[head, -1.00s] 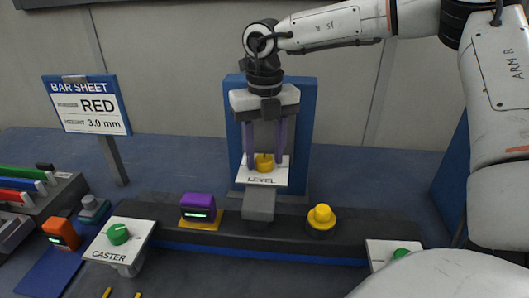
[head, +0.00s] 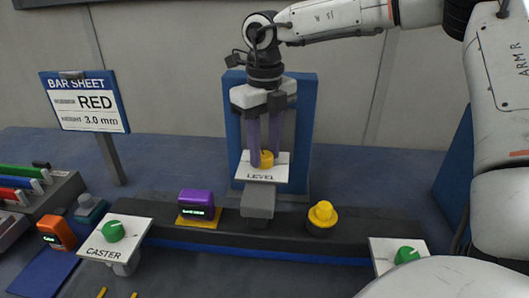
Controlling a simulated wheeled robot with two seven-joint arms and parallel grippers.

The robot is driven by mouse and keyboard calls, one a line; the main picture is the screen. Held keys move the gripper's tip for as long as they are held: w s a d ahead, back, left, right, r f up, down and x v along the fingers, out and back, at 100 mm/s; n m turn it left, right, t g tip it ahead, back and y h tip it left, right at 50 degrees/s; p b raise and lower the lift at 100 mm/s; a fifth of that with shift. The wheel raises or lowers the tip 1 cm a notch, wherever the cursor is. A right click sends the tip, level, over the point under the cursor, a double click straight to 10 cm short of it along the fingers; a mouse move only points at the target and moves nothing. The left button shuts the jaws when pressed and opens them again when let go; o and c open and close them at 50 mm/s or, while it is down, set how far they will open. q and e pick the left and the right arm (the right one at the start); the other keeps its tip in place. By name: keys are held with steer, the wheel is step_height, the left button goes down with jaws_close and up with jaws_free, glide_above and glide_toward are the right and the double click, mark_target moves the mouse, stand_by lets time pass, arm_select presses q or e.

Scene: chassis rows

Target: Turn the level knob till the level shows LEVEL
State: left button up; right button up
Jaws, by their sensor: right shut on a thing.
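The level knob (head: 267,158) is a yellow knob on a white plate marked LEVEL (head: 262,175), at the middle of the bench fixture. My right gripper (head: 265,160) comes down from above and is shut on the knob, with its purple fingers around it. My left gripper is not in view.
A green knob on a plate marked CASTER (head: 113,231) is at the lower left, and another green knob (head: 406,255) at the lower right. A yellow button (head: 322,215) stands right of the fixture. A bar sheet sign (head: 86,103) reads RED, 3.0 mm.

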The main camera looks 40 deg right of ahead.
mark_target(265, 155)
steer(key=shift+n, duration=0.8)
steer(key=o, duration=1)
steer(key=shift+o, duration=0.2)
steer(key=shift+r, duration=0.1)
step_height(265, 155, up, 10)
steer(key=shift+r, duration=0.15)
